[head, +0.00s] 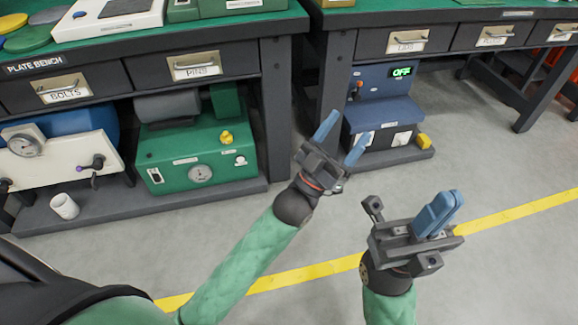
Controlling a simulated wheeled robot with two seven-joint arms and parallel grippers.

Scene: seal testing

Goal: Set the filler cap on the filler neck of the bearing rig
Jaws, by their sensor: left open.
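I cannot tell for sure which machine is the bearing rig. A green machine (185,155) with a round gauge stands on the low shelf under the plate bench. A small yellow fitting (227,137) sits on its upper right part, possibly the filler cap or neck. No filler cap or filler neck can be made out with certainty. My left gripper (341,137) is open and empty, over the floor gap to the right of the green machine. My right gripper (441,212) is shut, its blue fingers together with nothing visible between them, lower right over the floor.
The plate bench (150,75) has bolts and pins drawers overhanging the shelf. A white cup (65,206) and a white-fronted gauge unit (65,160) are at left. The front floor is clear.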

